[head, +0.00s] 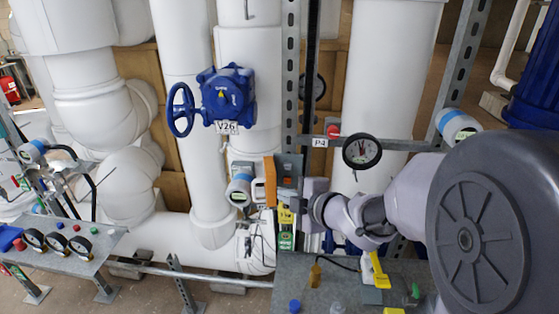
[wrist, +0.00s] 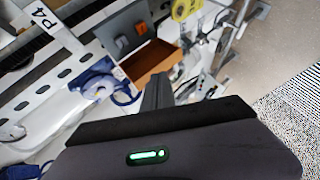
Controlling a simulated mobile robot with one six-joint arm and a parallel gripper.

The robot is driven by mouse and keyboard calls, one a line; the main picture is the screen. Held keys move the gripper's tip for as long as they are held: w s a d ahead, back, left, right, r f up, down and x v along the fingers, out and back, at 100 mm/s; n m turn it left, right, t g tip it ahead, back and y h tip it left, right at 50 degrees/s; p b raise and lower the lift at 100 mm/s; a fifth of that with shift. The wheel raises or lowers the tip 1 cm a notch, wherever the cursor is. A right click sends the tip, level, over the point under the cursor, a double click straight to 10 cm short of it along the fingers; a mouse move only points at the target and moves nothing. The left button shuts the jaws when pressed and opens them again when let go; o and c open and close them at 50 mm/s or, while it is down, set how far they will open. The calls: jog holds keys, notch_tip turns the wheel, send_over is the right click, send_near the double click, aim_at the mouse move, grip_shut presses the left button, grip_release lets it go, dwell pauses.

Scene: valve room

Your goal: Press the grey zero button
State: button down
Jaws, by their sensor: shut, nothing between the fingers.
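A small grey box (wrist: 125,30) with an orange-brown open lid or side (wrist: 150,63) shows in the wrist view. Its face carries a grey button (wrist: 141,28) and an orange button (wrist: 121,42). I cannot read any mark on them. My gripper (wrist: 157,88) is shut and empty, its fingers pointing toward the box's lower edge and apart from the buttons. In the head view the box (head: 289,165) and its orange side (head: 270,181) stand just left of my wrist; the grey button is too small to make out there.
A blue valve V26 (head: 228,95) is on the pipe at upper left.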

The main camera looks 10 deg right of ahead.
jog(key=w+d+p, duration=0.2)
jog(key=w, duration=0.6)
jog(key=shift+d, duration=0.35)
dwell(1.6)
jog(key=shift+w+d+p, duration=0.1)
jog(key=shift+w+p, duration=0.2)
jog(key=shift+w, duration=0.05)
jog(key=shift+w+d, duration=0.15)
jog(key=shift+w, duration=0.3)
dwell(0.6)
jog(key=shift+s+a, duration=0.3)
jog(key=shift+s, duration=0.55)
jog(key=shift+s+a+b, duration=0.25)
jog(key=shift+s+b, duration=0.1)
jog(key=shift+s, duration=0.45)
jog(key=shift+s+a+b, duration=0.25)
jog(key=shift+s+b, duration=0.15)
jog(key=shift+s, duration=0.4)
jog(key=shift+s+a+b, duration=0.25)
jog(key=shift+s+b, duration=0.1)
jog(key=shift+s, duration=0.45)
